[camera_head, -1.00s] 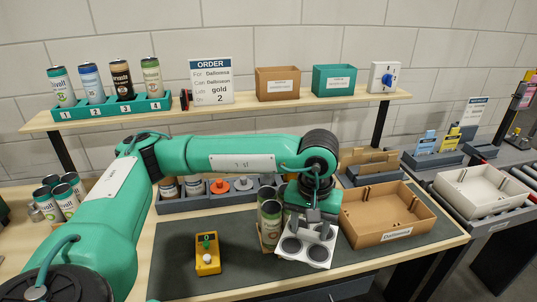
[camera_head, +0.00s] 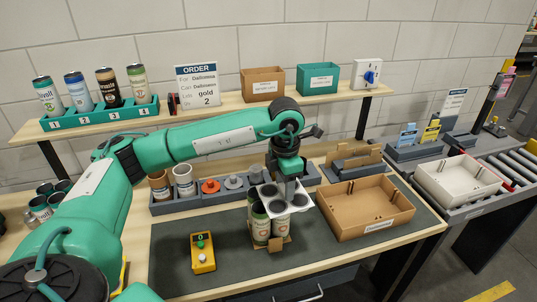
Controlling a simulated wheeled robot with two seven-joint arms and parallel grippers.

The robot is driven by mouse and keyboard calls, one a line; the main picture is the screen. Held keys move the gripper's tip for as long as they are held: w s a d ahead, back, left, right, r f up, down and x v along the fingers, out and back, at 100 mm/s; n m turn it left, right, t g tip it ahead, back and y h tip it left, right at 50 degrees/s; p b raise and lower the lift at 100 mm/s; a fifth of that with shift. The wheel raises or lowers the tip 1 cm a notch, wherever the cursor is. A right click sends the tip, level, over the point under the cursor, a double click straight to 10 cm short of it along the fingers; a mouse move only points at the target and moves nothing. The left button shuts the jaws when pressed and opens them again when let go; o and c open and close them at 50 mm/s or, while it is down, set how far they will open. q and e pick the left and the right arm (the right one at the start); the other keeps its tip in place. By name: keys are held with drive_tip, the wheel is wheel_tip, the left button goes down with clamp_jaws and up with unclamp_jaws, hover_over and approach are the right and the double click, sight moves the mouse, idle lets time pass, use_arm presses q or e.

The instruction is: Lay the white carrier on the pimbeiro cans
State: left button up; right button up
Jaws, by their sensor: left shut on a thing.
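My left gripper (camera_head: 287,192) is shut on the white carrier (camera_head: 304,201), a flat plate with round holes. The carrier is over the green and white pimbeiro cans (camera_head: 260,226), and its near edge hides part of their tops. I cannot tell whether it touches them. Another can (camera_head: 279,228) of the group stands to the right under the plate. The cans stand upright in a brown cardboard holder (camera_head: 281,244) on the dark mat. My right gripper is not in view.
An open brown box (camera_head: 343,231) stands close to the right of the cans. A yellow button box (camera_head: 202,255) is to the left on the mat (camera_head: 175,238). A grey parts tray (camera_head: 167,208) lies behind. A white tray (camera_head: 429,181) is at far right.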

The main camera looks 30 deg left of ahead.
sight(273, 183)
use_arm(q)
drive_tip(key=a+n+p, duration=0.1)
drive_tip(key=n, duration=0.3)
drive_tip(key=w+a+r+n+p, duration=0.1)
drive_tip(key=a+n, duration=0.1)
drive_tip(key=n, duration=0.2)
drive_tip(key=w+a+r+n+p, duration=0.1)
drive_tip(key=a+n, duration=0.1)
drive_tip(key=n, duration=0.2)
drive_tip(key=shift+w+r+n, duration=0.15)
drive_tip(key=shift+w+n, duration=0.05)
drive_tip(key=shift+n, duration=0.2)
drive_tip(key=n, duration=0.1)
drive_tip(key=a+n, duration=0.1)
drive_tip(key=n, duration=0.1)
drive_tip(key=a+n+p, duration=0.1)
drive_tip(key=shift+w+r, duration=0.1)
drive_tip(key=shift+w, duration=0.15)
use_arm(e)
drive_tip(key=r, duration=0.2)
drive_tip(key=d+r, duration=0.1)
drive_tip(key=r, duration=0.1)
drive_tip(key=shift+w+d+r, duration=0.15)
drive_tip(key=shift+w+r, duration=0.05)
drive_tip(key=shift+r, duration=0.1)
